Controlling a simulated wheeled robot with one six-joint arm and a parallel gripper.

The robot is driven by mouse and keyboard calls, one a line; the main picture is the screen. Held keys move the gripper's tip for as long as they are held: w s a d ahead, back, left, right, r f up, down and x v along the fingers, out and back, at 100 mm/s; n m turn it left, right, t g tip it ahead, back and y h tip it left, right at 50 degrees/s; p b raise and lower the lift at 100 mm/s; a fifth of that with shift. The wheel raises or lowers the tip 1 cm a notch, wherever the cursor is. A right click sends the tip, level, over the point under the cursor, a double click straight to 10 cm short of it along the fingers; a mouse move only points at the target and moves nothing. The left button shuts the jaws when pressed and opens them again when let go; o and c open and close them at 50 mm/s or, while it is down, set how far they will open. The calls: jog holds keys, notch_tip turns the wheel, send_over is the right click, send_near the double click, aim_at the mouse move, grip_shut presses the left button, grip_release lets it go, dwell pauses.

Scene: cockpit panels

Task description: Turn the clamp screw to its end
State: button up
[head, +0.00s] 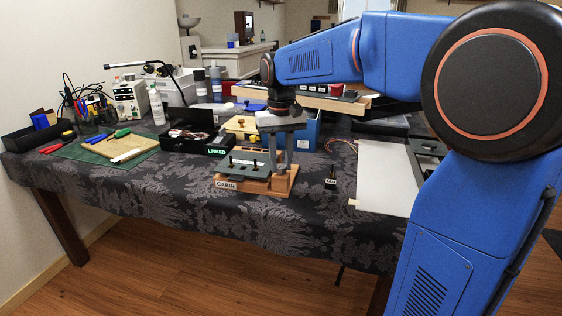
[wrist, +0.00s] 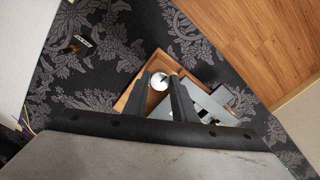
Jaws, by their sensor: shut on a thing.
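A small wooden stand labelled CABIN (head: 226,184) carries a dark panel (head: 247,165) with small toggles; it also shows in the wrist view (wrist: 132,100). The clamp screw (wrist: 158,82) appears as a round silver-white head at the wooden end of the stand. My gripper (head: 281,172) points straight down over the right end of the stand. In the wrist view its two fingers (wrist: 161,76) are shut on the screw head, one on each side. In the head view the fingers hide the screw. How far the screw is turned cannot be told.
A small labelled switch block (head: 331,178) stands to the right of the stand. A black box marked LINKED (head: 216,150) and a blue bin (head: 307,133) stand behind. A white board (head: 384,178) lies at right. The patterned cloth in front is clear.

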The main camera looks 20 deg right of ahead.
aim_at(281, 166)
jog(key=shift+m, duration=1.1)
jog(key=o, duration=1)
jog(key=shift+o, duration=0.2)
notch_tip(281, 166, up, 17)
jog(key=shift+r, duration=0.2)
